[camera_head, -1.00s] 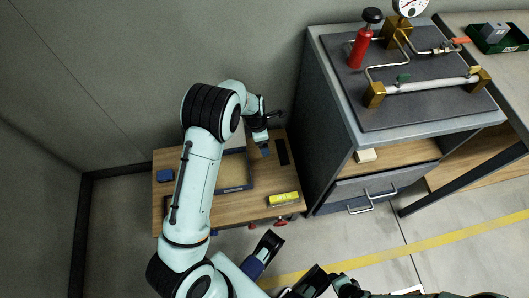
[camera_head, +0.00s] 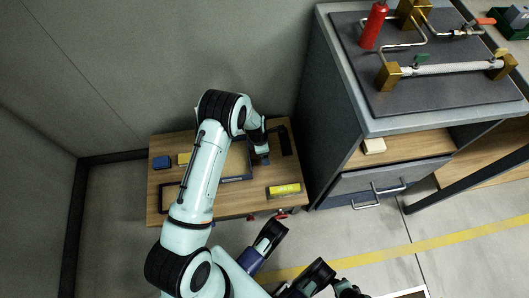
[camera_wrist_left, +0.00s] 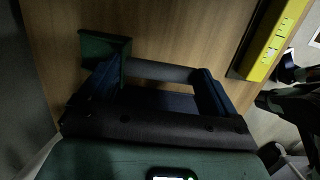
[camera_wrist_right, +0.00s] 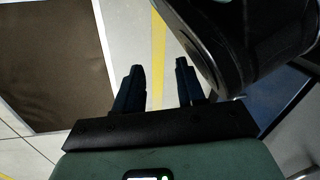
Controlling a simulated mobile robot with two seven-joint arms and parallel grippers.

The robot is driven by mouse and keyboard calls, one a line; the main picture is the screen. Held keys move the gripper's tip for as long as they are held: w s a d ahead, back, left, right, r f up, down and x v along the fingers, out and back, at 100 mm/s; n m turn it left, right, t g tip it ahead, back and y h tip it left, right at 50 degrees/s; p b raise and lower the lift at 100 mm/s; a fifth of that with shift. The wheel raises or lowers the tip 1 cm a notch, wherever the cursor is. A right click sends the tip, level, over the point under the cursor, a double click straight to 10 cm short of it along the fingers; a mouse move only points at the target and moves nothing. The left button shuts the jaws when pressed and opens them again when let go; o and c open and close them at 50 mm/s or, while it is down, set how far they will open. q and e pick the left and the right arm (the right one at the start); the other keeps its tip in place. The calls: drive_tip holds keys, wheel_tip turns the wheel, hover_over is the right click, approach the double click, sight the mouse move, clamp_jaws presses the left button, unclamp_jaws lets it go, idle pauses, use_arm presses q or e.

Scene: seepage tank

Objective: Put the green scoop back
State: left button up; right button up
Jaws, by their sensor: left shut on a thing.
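In the left wrist view, a green block-like part (camera_wrist_left: 106,46) and a grey bar (camera_wrist_left: 160,71) lie at my left fingertips; I take these as the green scoop. My left gripper (camera_wrist_left: 158,90) is shut on it, low over the wooden table (camera_wrist_left: 190,25). In the head view my left gripper (camera_head: 262,153) is at the right part of the table (camera_head: 235,205), and the scoop is too small and dark to make out. My right gripper (camera_wrist_right: 158,85) is open and empty over the floor, away from the table.
A yellow object (camera_head: 284,190) lies at the table's front right, with a dark rectangle (camera_head: 285,140) behind it. A blue block (camera_head: 161,162) and dark frames (camera_head: 168,199) are on the left. The grey cabinet (camera_head: 345,95) with pipework stands close on the right.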

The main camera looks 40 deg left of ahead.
use_arm(q)
drive_tip(key=shift+f, duration=0.85)
use_arm(e)
drive_tip(key=shift+s+f, duration=0.4)
drive_tip(key=shift+s, duration=0.1)
use_arm(q)
drive_tip(key=shift+f, duration=0.1)
drive_tip(key=o, duration=1)
use_arm(e)
drive_tip(key=shift+s+f+g, duration=0.15)
drive_tip(key=shift+s+g, duration=0.05)
drive_tip(key=shift+g, duration=0.1)
